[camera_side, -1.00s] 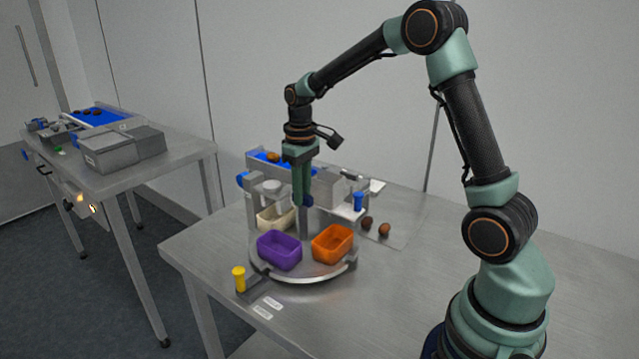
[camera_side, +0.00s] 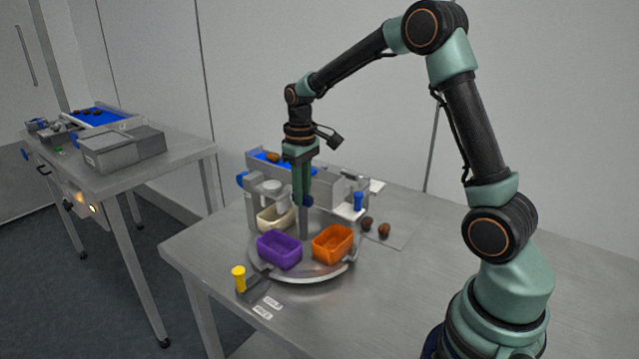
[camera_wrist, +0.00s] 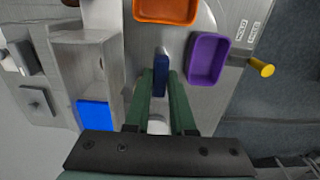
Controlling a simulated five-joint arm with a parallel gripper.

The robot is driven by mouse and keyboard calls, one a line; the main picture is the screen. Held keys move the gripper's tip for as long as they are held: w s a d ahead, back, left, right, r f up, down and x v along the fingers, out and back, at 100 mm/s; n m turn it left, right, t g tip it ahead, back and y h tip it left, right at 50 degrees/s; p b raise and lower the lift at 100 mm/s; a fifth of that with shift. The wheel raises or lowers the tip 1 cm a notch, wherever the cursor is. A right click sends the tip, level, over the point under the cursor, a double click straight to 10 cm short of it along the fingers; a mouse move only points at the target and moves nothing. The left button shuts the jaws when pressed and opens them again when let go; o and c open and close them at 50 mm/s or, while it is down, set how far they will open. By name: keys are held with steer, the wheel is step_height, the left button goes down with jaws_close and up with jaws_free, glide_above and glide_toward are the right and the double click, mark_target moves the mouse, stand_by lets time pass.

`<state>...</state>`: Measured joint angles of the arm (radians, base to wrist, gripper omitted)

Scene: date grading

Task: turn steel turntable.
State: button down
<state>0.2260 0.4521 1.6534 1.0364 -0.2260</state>
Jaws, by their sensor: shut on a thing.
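The steel turntable (camera_side: 305,274) is a round plate on the table, with a purple bin (camera_side: 279,250), an orange bin (camera_side: 332,243) and a cream bin (camera_side: 272,218) on it. A grey post stands near its middle. My gripper (camera_side: 303,198) points down over the turntable, at the top of the post. Its fingers are shut on a blue handle (camera_wrist: 161,68), which shows between the fingertips in the wrist view. The purple bin (camera_wrist: 208,59) and orange bin (camera_wrist: 166,10) also show there. The fingers hide part of the handle.
A yellow peg (camera_side: 239,278) stands in a bracket at the turntable's front left. Behind the turntable is a grey machine with a blue bed (camera_side: 262,157). Two brown dates (camera_side: 376,227) lie to the right. The table's right front is clear.

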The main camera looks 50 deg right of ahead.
steer(key=shift+n, duration=0.5)
steer(key=shift+r+n, duration=0.1)
steer(key=shift+n, duration=8.4)
steer(key=c, duration=0.8)
jaws_free()
steer(key=shift+o, duration=0.2)
